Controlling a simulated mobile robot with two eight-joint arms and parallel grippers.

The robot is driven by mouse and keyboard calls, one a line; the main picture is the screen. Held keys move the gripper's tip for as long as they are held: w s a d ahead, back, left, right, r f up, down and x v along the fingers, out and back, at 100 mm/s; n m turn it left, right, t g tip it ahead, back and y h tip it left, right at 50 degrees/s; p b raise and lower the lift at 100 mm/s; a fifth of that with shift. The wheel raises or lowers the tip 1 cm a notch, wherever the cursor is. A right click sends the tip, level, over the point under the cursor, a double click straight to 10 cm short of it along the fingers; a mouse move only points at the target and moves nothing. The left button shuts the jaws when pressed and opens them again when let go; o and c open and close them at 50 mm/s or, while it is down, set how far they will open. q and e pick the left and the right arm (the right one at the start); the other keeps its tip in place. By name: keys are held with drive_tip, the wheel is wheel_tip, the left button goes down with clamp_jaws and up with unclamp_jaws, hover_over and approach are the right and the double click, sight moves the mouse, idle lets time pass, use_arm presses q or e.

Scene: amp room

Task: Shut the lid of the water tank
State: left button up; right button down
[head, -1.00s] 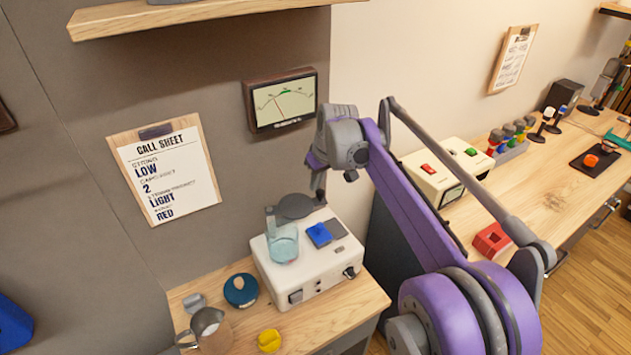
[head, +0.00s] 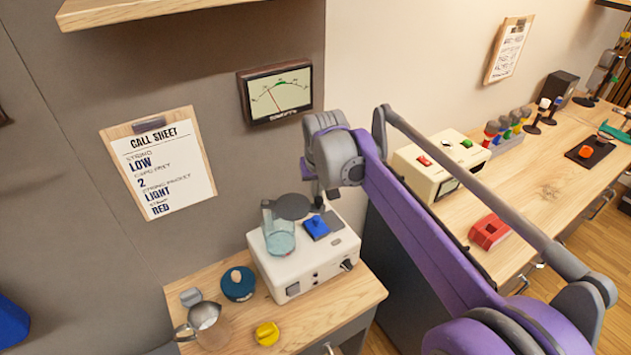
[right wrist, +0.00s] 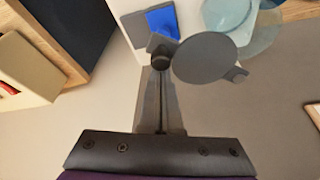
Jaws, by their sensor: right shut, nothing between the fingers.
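The water tank (head: 281,240) is a clear bluish cup on top of the white machine (head: 318,268). Its round grey lid (head: 292,206) stands open behind the tank, off its rim. In the right wrist view the lid (right wrist: 205,58) is a grey disc that partly overlaps the tank (right wrist: 228,12). My right gripper (head: 318,200) is at the lid's right edge, above the back of the machine. In the right wrist view the gripper (right wrist: 160,60) is shut and empty, close beside the lid; I cannot tell whether they touch. My left gripper is not in view.
A blue block (head: 316,228) sits on the machine, right of the tank. A metal pitcher (head: 204,320), a dark blue round item (head: 238,284) and a yellow knob (head: 267,333) stand on the wooden counter (head: 350,300). The wall with the call sheet (head: 165,165) rises close behind.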

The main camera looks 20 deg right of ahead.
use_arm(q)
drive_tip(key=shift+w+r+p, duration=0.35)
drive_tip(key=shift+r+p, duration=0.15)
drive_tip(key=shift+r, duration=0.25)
use_arm(e)
drive_tip(key=s+a+m+g+h, duration=0.1)
drive_tip(key=s+a+m+h, duration=0.1)
drive_tip(key=s+a+m, duration=0.5)
drive_tip(key=shift+s+a+m+g, duration=0.15)
drive_tip(key=shift+a+m+g, duration=0.25)
drive_tip(key=shift+a+m, duration=0.5)
drive_tip(key=shift+d, duration=0.1)
wheel_tip(320, 180, up, 9)
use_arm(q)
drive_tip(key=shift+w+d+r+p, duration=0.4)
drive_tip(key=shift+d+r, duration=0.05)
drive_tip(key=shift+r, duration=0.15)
use_arm(e)
drive_tip(key=s+d+f+n+t+y, duration=0.1)
drive_tip(key=s+f+n+t, duration=0.1)
drive_tip(key=s+f+n, duration=0.3)
drive_tip(key=s+d+f+n+t+y, duration=0.1)
drive_tip(key=s+f+n, duration=0.5)
drive_tip(key=s+f, duration=0.6)
wheel_tip(320, 180, down, 2)
drive_tip(key=shift+s+d+f+t+y, duration=0.15)
drive_tip(key=shift+s+d+t+y, duration=0.05)
drive_tip(key=shift+d+t+y, duration=0.2)
